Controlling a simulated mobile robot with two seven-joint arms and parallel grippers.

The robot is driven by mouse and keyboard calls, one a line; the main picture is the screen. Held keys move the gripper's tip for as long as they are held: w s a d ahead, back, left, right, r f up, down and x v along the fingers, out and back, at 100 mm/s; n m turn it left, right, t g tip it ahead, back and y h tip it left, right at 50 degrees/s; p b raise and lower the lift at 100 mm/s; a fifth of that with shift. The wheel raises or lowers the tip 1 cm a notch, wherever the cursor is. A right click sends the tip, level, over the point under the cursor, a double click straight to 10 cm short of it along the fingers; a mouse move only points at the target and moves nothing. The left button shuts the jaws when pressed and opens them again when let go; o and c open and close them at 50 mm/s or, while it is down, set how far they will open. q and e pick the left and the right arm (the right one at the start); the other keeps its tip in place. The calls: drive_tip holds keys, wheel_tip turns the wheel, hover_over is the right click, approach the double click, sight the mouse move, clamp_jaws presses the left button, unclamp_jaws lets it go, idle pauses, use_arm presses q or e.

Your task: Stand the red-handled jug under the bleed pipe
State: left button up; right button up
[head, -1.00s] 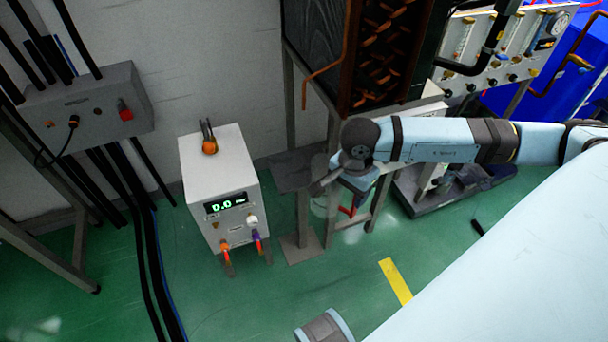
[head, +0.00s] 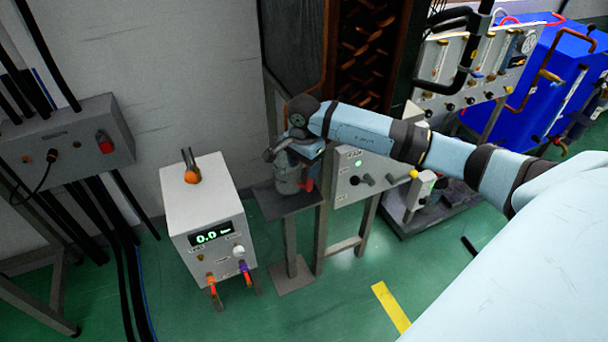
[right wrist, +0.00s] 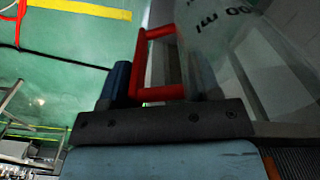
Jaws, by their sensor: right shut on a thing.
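The clear jug (head: 287,180) with a red handle (head: 309,184) is upright over the small dark stand plate (head: 300,208) in the head view. I cannot tell whether its base touches the plate. My right gripper (head: 308,160) is shut on the red handle, at the jug's right side. The right wrist view shows the handle (right wrist: 158,92) between the fingers (right wrist: 160,80) and the jug's clear wall with ml marks (right wrist: 208,18) beside it. A copper pipe (head: 329,50) runs down the dark cooler's edge. Its lower end is hidden or unclear behind my gripper. My left gripper is out of view.
A white box with a digital display (head: 208,225) stands just left of the stand. A white panel with knobs (head: 360,175) is to the right, under my arm. The dark finned cooler (head: 370,50) rises behind. Green floor (head: 335,300) is free in front.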

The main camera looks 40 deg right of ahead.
sight(304, 185)
wheel_tip(304, 185, down, 3)
drive_tip(key=shift+f+b, duration=0.15)
drive_tip(key=shift+b, duration=0.15)
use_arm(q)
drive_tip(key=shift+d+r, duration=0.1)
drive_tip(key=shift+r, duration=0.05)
use_arm(e)
drive_tip(key=shift+f, duration=0.15)
drive_tip(key=o, duration=1.2)
